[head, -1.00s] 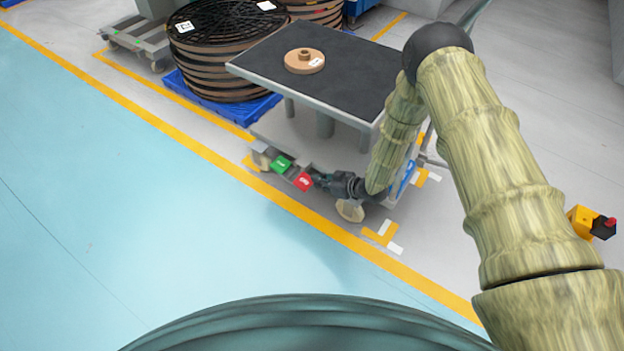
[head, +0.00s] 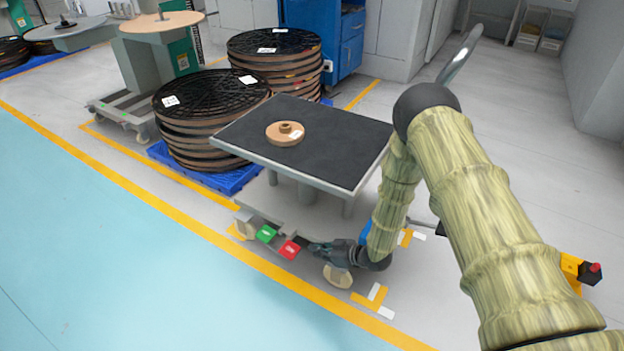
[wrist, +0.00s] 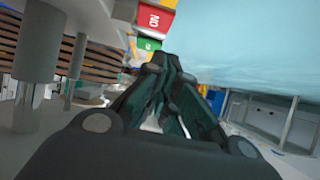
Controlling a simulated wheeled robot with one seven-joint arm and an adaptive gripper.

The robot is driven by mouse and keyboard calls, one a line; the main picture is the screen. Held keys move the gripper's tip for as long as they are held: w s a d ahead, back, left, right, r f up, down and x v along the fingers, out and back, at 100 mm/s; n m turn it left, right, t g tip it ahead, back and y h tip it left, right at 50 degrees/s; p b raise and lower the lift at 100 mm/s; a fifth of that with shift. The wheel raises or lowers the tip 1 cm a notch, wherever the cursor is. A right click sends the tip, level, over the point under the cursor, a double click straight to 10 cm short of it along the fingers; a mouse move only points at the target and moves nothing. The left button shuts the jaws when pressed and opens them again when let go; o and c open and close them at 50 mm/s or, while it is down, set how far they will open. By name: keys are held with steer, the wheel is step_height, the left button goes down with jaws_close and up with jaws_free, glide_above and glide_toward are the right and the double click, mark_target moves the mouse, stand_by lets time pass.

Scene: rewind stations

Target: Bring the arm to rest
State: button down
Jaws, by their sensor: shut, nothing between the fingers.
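My gripper (head: 318,246) is shut and empty in the head view, low at the front edge of a cart with a black top (head: 330,138). Its tip is close to a red pedal marked NO (head: 290,250); I cannot tell whether they touch. A green pedal (head: 266,234) is just left of the red one. In the wrist view my gripper's fingers (wrist: 168,62) are closed together, with the red pedal (wrist: 154,20) and green pedal (wrist: 148,44) beyond them. My arm reaches down on the right side of the cart, bent at a dark elbow joint.
A tan disc with a hub (head: 284,134) lies on the cart top. Stacked reels (head: 208,120) stand on a blue pallet (head: 222,180) to the left. A yellow box with a red button (head: 580,270) is at right. The blue floor (head: 120,260) in front is clear.

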steer(key=s+d+f+m+g+h, duration=0.1)
steer(key=s+d+f+m+h, duration=0.15)
steer(key=s, duration=0.45)
steer(key=s+d+f+m+h, duration=0.1)
steer(key=s+d+m+h, duration=0.1)
steer(key=s+d, duration=0.35)
steer(key=s+d+f+m+g+h, duration=0.1)
steer(key=s+d+f+m+h, duration=0.15)
steer(key=s, duration=0.65)
steer(key=s+d+r+m+g+h, duration=0.2)
steer(key=s+d, duration=0.1)
steer(key=s, duration=0.8)
steer(key=s+d+r+m+g+h, duration=0.1)
steer(key=s+d+r+m+g, duration=0.2)
steer(key=s, duration=0.8)
step_height(320, 180, up, 28)
steer(key=p, duration=2.8)
steer(key=shift+d+f, duration=0.2)
steer(key=shift+d, duration=0.25)
